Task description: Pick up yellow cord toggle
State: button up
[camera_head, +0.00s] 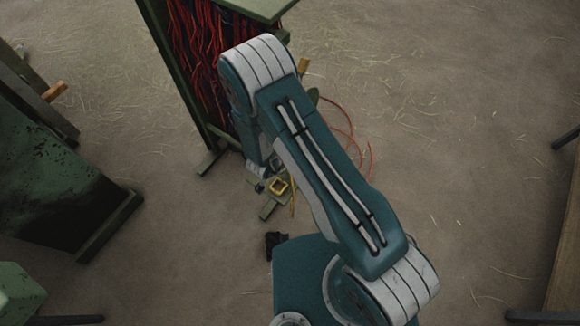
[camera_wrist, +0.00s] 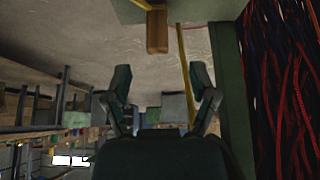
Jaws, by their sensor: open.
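My gripper (camera_wrist: 162,95) is open, with nothing between its two dark fingers in the wrist view. In the head view, my arm mostly hides it beside the frame of red cords. A small square yellow piece (camera_head: 278,186) shows just right of my wrist, on or above a greenish foot; it may be the cord toggle, but I cannot tell for sure. In the wrist view, a thin yellow strand (camera_wrist: 186,50) runs down behind the right finger. A brownish-orange block (camera_wrist: 157,30) is beyond the fingertips, apart from them.
A green frame (camera_head: 178,75) packed with red and dark cords (camera_head: 200,35) stands close to my arm. The cords fill the right side of the wrist view (camera_wrist: 285,80). A loose orange cord (camera_head: 350,125) lies on the floor. A green machine (camera_head: 50,190) stands at left. Open floor (camera_head: 470,120) lies right.

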jog(key=x, duration=0.5)
jog(key=shift+d+f, duration=0.2)
jog(key=shift+f, duration=0.15)
jog(key=c, duration=1)
